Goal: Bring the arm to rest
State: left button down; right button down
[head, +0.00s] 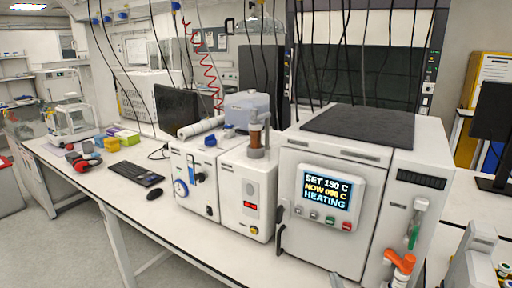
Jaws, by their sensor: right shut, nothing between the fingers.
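Only a small pale tip of my right gripper (336,281) shows at the bottom edge of the head view, in front of the lower part of the large white reactor (320,238). It is shut and holds nothing; the rest of it is out of frame. The reactor's door is closed, with a dark handle (281,228) at its left side. Its display (326,190) is lit with a set value, a current value near 098 C and the word HEATING. My left gripper is not in view.
Smaller white instruments (246,195) stand left of the reactor on the long white bench (120,199). An orange valve (400,264) is at the reactor's right side. A keyboard (136,173) and a mouse (154,195) lie farther left. The grey floor (62,245) in front is clear.

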jog(key=s+f+m+g, duration=0.1)
jog(key=s+f+g, duration=0.4)
jog(key=s, duration=0.5)
jog(key=s+f+g, duration=0.4)
jog(key=s, duration=0.7)
jog(key=s+f+m+g, duration=0.1)
jog(key=s+f+g, duration=0.4)
jog(key=s, duration=0.5)
notch_tip(320, 180, down, 29)
jog(key=s+d+f+g, duration=0.1)
jog(key=s+d+f, duration=0.1)
jog(key=s+f, duration=0.8)
jog(key=s+d+f+g, duration=0.1)
jog(key=s+d+f, duration=0.1)
jog(key=s+f, duration=0.7)
notch_tip(320, 180, down, 3)
jog(key=shift+s+r+n, duration=0.2)
jog(key=shift+s+n, duration=0.1)
jog(key=shift+s, duration=0.05)
